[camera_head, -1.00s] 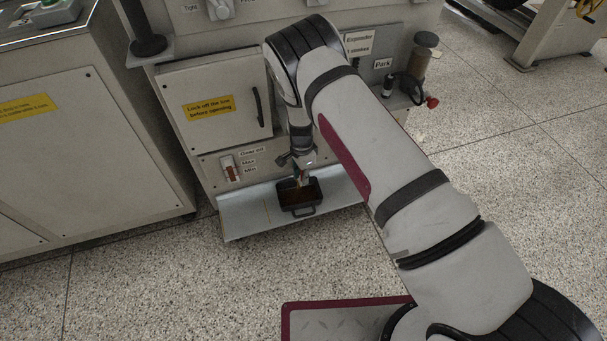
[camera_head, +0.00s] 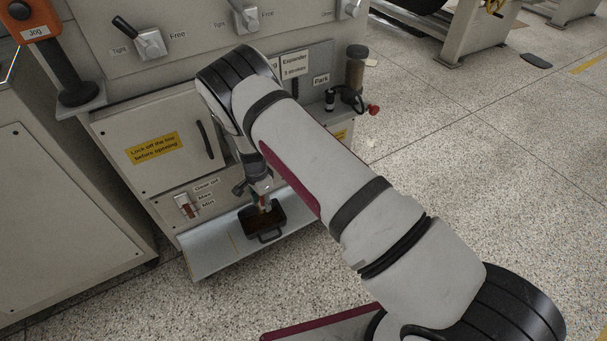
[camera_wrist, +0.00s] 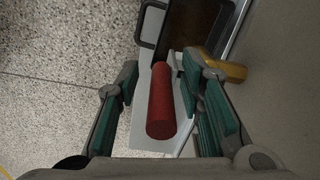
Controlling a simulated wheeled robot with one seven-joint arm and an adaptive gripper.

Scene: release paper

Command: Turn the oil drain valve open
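A red cylindrical handle (camera_wrist: 163,100), which looks like the drain valve's lever, lies between my fingers in the wrist view. My gripper (camera_wrist: 163,70) is open around it: a clear gap shows on the left, while the right finger is close to the handle, and I cannot tell if it touches. A yellow-brass part (camera_wrist: 228,70) shows behind the right finger. In the head view my gripper (camera_head: 263,195) is low at the cabinet front, just above a black pan (camera_head: 270,238). The valve is mostly hidden there by my gripper.
The pan holds dark brown contents and stands on a pale shelf (camera_head: 208,257) at the cabinet's foot. Left of my gripper is a gear-oil gauge (camera_head: 186,205). Above is a cabinet door (camera_head: 150,125) with a black handle. Open speckled floor lies to the right.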

